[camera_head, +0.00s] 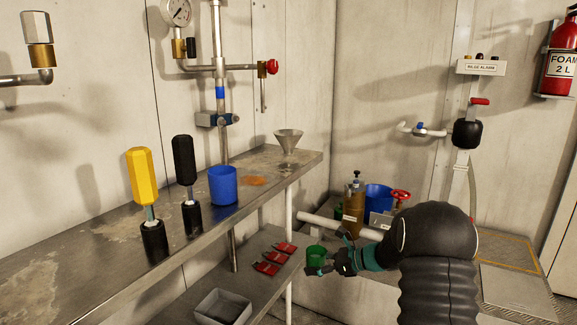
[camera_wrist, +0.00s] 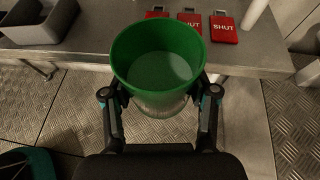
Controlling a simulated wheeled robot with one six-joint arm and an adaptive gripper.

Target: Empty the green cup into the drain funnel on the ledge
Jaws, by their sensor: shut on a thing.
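The green cup (camera_head: 316,254) is upright in my gripper (camera_head: 328,268), beside the lower shelf's right end. In the wrist view the cup (camera_wrist: 160,70) sits between the two fingers of my gripper (camera_wrist: 160,100), its open mouth toward the camera. A pale surface shows inside it; I cannot tell how full it is. The metal drain funnel (camera_head: 288,140) stands at the far right end of the upper ledge (camera_head: 110,232), above and beyond my gripper.
A blue cup (camera_head: 223,186) and black-handled and yellow-handled tools (camera_head: 142,178) stand on the ledge. The lower shelf holds red SHUT tags (camera_head: 267,268) and a grey bin (camera_head: 222,308). A pipe (camera_head: 340,226), a brass bottle (camera_head: 354,208) and a blue bucket (camera_head: 378,200) are behind my gripper.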

